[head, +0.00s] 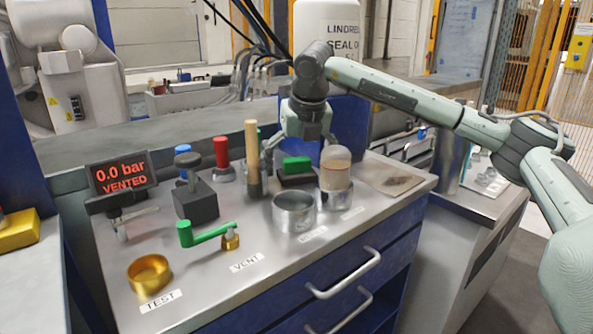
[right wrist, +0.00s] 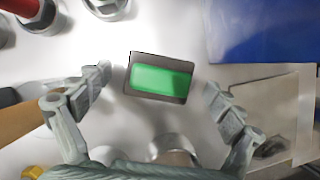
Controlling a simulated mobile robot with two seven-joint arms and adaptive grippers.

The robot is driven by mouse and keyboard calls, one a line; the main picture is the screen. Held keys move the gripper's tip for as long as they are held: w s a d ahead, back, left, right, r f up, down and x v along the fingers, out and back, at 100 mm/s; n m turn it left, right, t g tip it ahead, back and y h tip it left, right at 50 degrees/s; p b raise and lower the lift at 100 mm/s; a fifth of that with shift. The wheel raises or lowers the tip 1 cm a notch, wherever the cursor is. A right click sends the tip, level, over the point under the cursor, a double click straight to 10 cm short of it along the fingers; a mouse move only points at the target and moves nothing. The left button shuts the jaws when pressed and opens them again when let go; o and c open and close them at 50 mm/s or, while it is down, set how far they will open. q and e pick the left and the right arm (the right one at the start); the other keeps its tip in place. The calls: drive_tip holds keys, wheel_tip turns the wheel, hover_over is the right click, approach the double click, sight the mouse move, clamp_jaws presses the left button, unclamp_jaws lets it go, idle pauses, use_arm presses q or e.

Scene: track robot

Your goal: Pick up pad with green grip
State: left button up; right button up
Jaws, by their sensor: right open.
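The pad with the green grip (head: 296,167) lies on the metal bench top, a dark block with a green bar on it. In the right wrist view the pad (right wrist: 160,78) lies slightly tilted between and beyond my spread fingers, with clear space on both sides. My right gripper (head: 298,158) is open and points down over the pad in the head view. In the right wrist view my right gripper (right wrist: 158,85) holds nothing and touches neither side of the pad. My left gripper is not in view.
A wooden-handled tool (head: 252,150) stands close left of the pad. A blue panel (head: 345,122) rises behind. A flat plate (head: 388,178) lies at right.

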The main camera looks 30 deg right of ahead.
sight(298, 159)
drive_tip(key=c, duration=1.3)
wheel_tip(298, 159, up, 9)
drive_tip(key=shift+r, duration=0.1)
drive_tip(key=shift+c, duration=0.2)
drive_tip(key=shift+r, duration=0.4)
drive_tip(key=shift+s, duration=0.1)
